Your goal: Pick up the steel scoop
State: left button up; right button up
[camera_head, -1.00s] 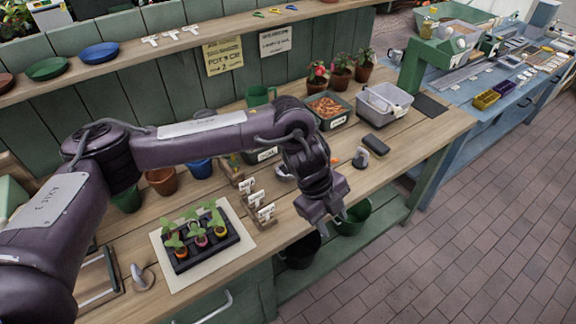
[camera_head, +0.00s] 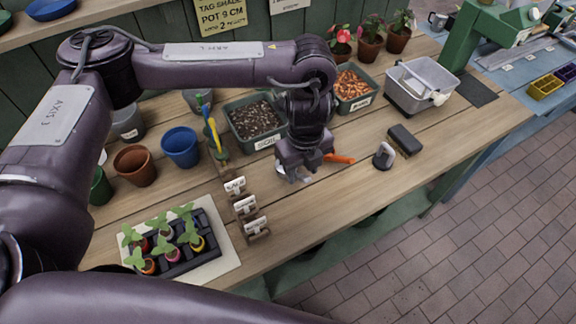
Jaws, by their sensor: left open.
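The steel scoop appears to be the pale metal piece with an orange handle (camera_head: 339,158) that lies on the wooden bench. Its metal part is mostly hidden behind my left gripper (camera_head: 293,176). My left gripper is open and points down over the metal part, with its fingers close above the bench. I cannot tell whether the fingers touch the scoop. The orange handle sticks out to the right of the gripper. My right gripper is not in view.
A soil tray (camera_head: 254,121) stands behind the gripper. Label holders (camera_head: 247,208) and a seedling tray (camera_head: 178,247) are at the front left. A grey tool with a looped handle (camera_head: 383,155) and a dark brush (camera_head: 404,141) lie to the right. The bench front is clear.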

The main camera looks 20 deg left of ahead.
aim_at(300, 175)
pick_arm(q)
jog(key=shift+s+a+f, duration=0.1)
jog(key=shift+f, duration=0.35)
jog(key=f, duration=0.3)
jog(key=shift+w+a+f, duration=0.2)
jog(key=shift+f, duration=0.45)
grip_shut()
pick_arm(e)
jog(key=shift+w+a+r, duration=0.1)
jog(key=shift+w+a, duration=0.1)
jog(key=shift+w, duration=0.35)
